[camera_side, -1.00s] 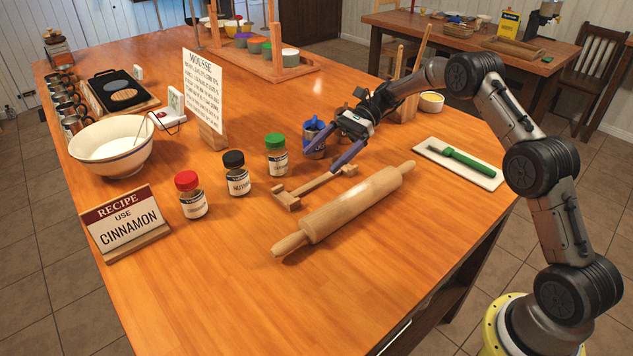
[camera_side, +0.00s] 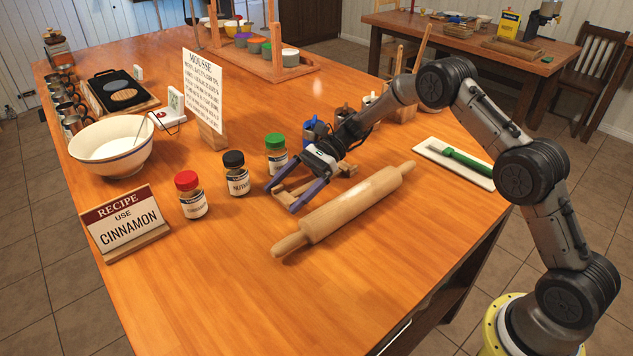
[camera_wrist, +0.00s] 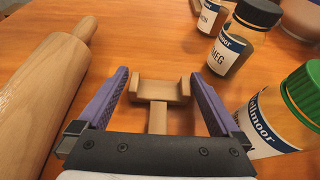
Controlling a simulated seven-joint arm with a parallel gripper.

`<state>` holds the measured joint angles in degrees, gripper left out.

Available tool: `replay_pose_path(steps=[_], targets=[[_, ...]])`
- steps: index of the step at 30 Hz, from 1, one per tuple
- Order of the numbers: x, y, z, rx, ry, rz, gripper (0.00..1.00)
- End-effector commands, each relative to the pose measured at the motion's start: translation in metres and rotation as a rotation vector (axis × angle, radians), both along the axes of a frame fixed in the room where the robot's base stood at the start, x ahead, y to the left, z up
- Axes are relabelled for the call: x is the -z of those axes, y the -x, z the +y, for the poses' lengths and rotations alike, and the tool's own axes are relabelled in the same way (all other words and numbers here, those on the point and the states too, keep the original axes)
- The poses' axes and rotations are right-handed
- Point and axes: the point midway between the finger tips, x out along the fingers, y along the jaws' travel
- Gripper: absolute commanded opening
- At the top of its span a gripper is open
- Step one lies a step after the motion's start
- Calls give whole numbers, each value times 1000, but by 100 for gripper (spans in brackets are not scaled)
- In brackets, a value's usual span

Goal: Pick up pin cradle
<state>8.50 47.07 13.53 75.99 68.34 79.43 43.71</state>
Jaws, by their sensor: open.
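The pin cradle (camera_wrist: 159,92) is a light wooden piece lying on the table, with a notched end block and a bar running back from it. In the side view the cradle (camera_side: 281,198) lies between the spice jars and the rolling pin, partly hidden by my gripper. My gripper (camera_side: 280,199) is open and low over the cradle, its purple fingers on either side of it. In the wrist view my gripper (camera_wrist: 163,85) has the notched end between and just ahead of its fingertips, and the bar runs back under the gripper body. I cannot tell whether the fingers touch it.
A rolling pin (camera_side: 345,208) lies close on the right side. The green-lidded jar (camera_side: 277,154), black-lidded jar (camera_side: 237,174) and red-lidded jar (camera_side: 191,195) stand close on the left. A white board with a green-handled tool (camera_side: 455,162) lies further right. The front table is clear.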

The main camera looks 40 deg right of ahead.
Motion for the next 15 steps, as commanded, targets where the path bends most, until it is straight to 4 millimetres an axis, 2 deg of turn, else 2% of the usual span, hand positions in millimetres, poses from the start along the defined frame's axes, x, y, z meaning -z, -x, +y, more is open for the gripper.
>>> replay_pose_path(steps=[8,15], targets=[[2,0,5,1,0,0,98],[2,0,4,1,0,0,55]])
